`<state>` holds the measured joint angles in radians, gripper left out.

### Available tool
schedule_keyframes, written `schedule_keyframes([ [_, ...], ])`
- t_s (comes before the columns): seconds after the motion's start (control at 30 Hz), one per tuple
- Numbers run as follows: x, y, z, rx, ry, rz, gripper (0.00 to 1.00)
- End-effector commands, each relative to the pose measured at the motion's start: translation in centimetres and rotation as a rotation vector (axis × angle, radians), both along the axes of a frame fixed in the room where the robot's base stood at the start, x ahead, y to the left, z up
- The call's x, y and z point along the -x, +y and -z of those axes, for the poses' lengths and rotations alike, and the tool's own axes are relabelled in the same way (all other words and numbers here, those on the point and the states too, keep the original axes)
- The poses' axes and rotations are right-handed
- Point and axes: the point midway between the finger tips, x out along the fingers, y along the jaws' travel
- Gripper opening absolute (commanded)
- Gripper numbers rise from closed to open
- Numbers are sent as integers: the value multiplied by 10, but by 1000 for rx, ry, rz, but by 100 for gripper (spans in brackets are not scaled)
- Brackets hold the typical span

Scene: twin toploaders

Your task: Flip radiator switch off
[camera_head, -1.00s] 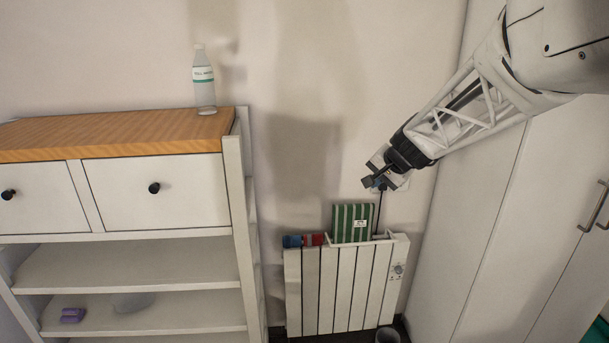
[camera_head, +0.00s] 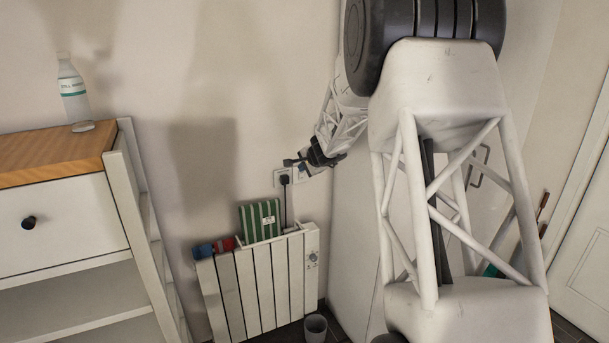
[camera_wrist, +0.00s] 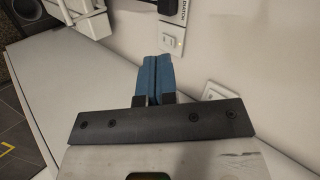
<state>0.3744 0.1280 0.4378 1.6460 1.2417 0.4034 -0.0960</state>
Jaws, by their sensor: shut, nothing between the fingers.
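The radiator switch (camera_wrist: 173,41) is a small white wall plate below a label reading RADIATOR. In the wrist view it lies just beyond and right of my fingertips; its on or off position is too small to tell. My gripper (camera_wrist: 158,78) has blue fingers shut together with nothing between them, apart from the plate in the picture. In the head view my gripper (camera_head: 290,162) is near the wall, above the radiator and beside the socket (camera_head: 284,178) with a black plug. The white radiator (camera_head: 262,284) stands below, its cord rising to the plug.
A green striped book (camera_head: 261,220) and red and blue items (camera_head: 214,247) rest on the radiator. A grey bin (camera_head: 315,329) stands beside it. A dresser holds a bottle (camera_head: 73,92) at left.

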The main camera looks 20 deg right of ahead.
Motion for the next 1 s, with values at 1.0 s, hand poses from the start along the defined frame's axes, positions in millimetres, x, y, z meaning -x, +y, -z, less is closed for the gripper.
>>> schedule_keyframes([
  [1.0, -45, -80, 58, -79, -23, 202, 0],
])
